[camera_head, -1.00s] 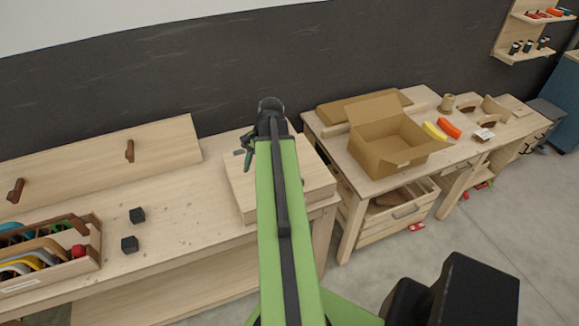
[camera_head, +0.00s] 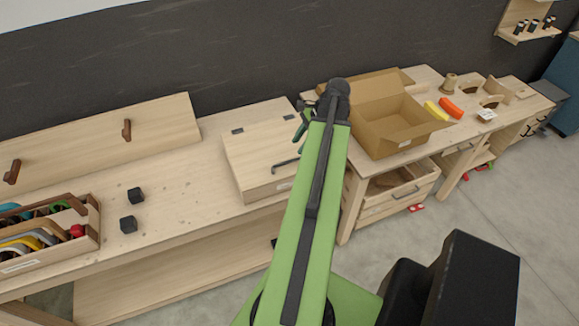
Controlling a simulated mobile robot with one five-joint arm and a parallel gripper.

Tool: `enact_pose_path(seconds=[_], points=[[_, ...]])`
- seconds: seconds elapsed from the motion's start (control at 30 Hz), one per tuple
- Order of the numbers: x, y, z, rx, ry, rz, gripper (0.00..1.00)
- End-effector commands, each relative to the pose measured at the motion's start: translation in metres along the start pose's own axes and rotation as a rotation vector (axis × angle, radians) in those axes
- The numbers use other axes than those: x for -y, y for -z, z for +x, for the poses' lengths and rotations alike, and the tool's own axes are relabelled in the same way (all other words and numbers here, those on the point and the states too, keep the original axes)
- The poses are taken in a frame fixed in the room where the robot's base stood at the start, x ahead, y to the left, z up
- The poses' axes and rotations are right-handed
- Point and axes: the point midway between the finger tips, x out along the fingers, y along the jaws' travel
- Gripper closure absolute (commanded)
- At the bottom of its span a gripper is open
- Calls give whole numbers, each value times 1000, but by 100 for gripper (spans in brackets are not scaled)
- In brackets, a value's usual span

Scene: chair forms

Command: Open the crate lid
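The wooden crate (camera_head: 262,160) sits on the right end of the left workbench. Its flat lid (camera_head: 258,143) is down, with dark hinges at the back edge and a dark bar handle (camera_head: 286,164) near the front right. My gripper (camera_head: 303,122) is at the far end of my green arm, above the crate's back right edge. It is mostly hidden behind the arm's dark end joint, so I cannot tell whether its fingers are open. It does not appear to touch the lid handle.
An open cardboard box (camera_head: 391,122) stands on the right bench, close to my arm. Two black cubes (camera_head: 136,195) and a wooden tray of tools (camera_head: 45,237) are on the left bench. A long wooden case (camera_head: 98,145) stands at the back left.

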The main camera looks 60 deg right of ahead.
Motion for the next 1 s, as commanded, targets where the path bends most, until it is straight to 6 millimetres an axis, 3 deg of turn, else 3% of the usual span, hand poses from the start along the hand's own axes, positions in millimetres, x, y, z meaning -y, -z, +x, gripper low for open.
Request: enact_pose_path(seconds=[0.03,0.1,0.4,0.83,1.0], points=[[-2,4,22,0,-1,-2,66],[-2,3,38,1,-1,-2,66],[-1,2,87,0,0,-2,66],[1,-1,94,0,-1,-2,66],[1,-1,94,0,-1,-2,88]])
